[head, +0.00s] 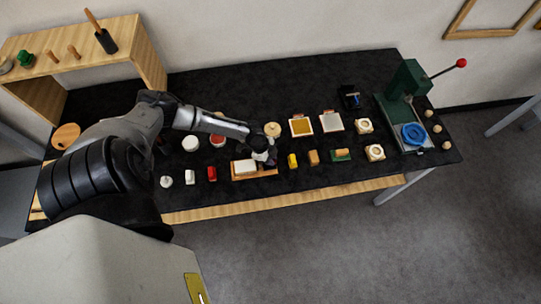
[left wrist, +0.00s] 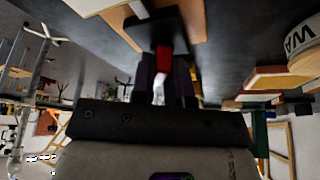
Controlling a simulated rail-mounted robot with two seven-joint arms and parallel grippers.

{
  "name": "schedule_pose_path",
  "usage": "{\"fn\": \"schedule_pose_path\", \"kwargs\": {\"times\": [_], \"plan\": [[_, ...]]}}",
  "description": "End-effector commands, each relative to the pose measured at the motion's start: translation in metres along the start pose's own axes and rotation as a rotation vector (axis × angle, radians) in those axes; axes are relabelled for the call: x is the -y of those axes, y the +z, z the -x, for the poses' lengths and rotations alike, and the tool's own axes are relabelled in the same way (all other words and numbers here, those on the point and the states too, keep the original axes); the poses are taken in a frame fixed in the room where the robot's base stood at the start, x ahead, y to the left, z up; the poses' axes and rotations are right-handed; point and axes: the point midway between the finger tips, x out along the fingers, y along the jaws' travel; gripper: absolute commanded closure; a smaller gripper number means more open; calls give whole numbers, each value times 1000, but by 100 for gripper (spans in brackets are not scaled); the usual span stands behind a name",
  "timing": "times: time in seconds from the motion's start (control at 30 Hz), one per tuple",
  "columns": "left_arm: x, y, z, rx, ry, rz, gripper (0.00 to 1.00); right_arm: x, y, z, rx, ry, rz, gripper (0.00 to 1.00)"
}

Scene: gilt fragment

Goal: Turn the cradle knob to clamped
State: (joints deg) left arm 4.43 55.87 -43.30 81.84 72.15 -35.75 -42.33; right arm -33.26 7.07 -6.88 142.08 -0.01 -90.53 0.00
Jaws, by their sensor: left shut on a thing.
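My left gripper (head: 268,159) is low at the cradle's right end. In the left wrist view, the fingers (left wrist: 167,75) are shut on a small red piece, which looks like the cradle knob (left wrist: 165,58). It sits against a dark block (left wrist: 155,30) beside pale wood. In the head view the knob is hidden by the gripper, and its turned position cannot be read. My right gripper is not in view.
A yellow block (head: 292,160) stands close to the right of the cradle, and a red one (head: 212,174) to its left. Framed pads (head: 301,127) lie behind. A green press (head: 408,80) with a blue ring (head: 413,134) stands at the right end.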

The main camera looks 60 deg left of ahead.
Motion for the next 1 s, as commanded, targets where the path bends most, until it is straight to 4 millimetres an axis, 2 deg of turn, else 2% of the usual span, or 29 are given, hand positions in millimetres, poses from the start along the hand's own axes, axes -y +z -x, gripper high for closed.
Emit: {"fn": "schedule_pose_path", "kwargs": {"times": [0.03, 0.1, 0.5, 0.7, 1.0], "plan": [[-1, -3, 5, -1, -16, 43, 100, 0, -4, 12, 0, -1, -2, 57], [-2, -2, 5, 0, -40, 100, 100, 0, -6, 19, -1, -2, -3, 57], [-2, -2, 4, 0, -154, 377, 100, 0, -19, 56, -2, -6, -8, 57], [-2, -3, 2, -1, -188, 457, 100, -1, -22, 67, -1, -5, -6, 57], [-2, -2, 0, -1, -208, 506, 100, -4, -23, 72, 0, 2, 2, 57]]}}
